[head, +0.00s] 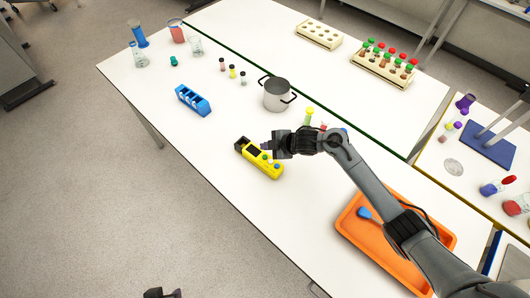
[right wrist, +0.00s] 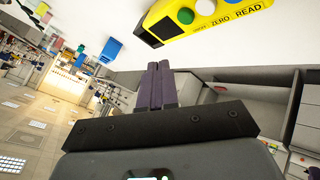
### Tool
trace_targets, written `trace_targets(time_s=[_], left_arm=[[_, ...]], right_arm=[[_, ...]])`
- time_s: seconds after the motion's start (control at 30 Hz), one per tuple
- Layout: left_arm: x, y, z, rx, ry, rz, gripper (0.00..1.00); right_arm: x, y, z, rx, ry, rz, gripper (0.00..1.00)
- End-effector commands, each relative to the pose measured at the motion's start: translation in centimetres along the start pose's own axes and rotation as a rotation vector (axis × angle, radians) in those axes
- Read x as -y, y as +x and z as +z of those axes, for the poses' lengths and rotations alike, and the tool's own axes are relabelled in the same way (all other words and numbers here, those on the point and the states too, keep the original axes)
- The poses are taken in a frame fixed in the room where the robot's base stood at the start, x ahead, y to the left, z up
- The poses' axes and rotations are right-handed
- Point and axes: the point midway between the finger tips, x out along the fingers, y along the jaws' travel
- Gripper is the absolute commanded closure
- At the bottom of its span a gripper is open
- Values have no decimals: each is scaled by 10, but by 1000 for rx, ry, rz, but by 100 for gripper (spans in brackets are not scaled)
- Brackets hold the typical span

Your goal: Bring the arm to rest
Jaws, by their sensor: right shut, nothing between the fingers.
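My right arm reaches in from the lower right in the head view. Its gripper (head: 266,147) is just above or beside the yellow meter (head: 262,163) on the white table; whether they touch cannot be told from the head view. In the right wrist view the two fingers (right wrist: 159,68) are pressed together with nothing between them, and the yellow meter (right wrist: 210,18) with its buttons is apart from them. A dark tip at the bottom edge of the head view looks like my left gripper (head: 163,294); most of it is cut off.
A steel pot (head: 277,95), small vials (head: 232,72) and a blue rack (head: 193,100) stand behind the meter. An orange tray (head: 365,245) lies beneath my right forearm. Racks of tubes (head: 384,68) stand at the back right. The table's left front area is clear.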

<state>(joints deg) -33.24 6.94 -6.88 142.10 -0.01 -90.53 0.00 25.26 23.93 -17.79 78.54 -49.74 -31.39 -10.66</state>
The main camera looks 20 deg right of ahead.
Motion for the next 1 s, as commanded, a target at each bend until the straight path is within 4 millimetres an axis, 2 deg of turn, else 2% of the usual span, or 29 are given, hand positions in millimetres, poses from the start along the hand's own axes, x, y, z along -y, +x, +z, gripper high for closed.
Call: trace_targets(time_s=[0.03, 0.17, 0.6, 0.7, 0.77, 0.87, 0.97, 1.0], left_arm=[[0, -10, -3, 0, -2, 2, 57], [-1, -16, -6, -2, -7, 5, 57], [0, -15, -5, -1, -4, 3, 57], [0, -17, -5, 0, -1, 1, 57], [1, -19, -6, 0, 1, -1, 57], [2, -26, -8, 1, 4, -3, 57], [3, -37, -12, 2, 5, -4, 57], [3, -43, -14, 2, 5, -4, 57]], right_arm=[[-5, -7, -5, 0, 0, 0, 100], [-8, -11, -8, 0, 0, 0, 100], [-8, -11, -8, 0, 0, 0, 100], [-2, -10, -6, 3, 4, -9, 100], [8, -9, -2, 7, 12, -25, 100], [39, -5, 3, 12, 36, -69, 100], [90, -3, 7, 13, 80, -139, 100], [116, -4, 2, 5, 99, -169, 100]])
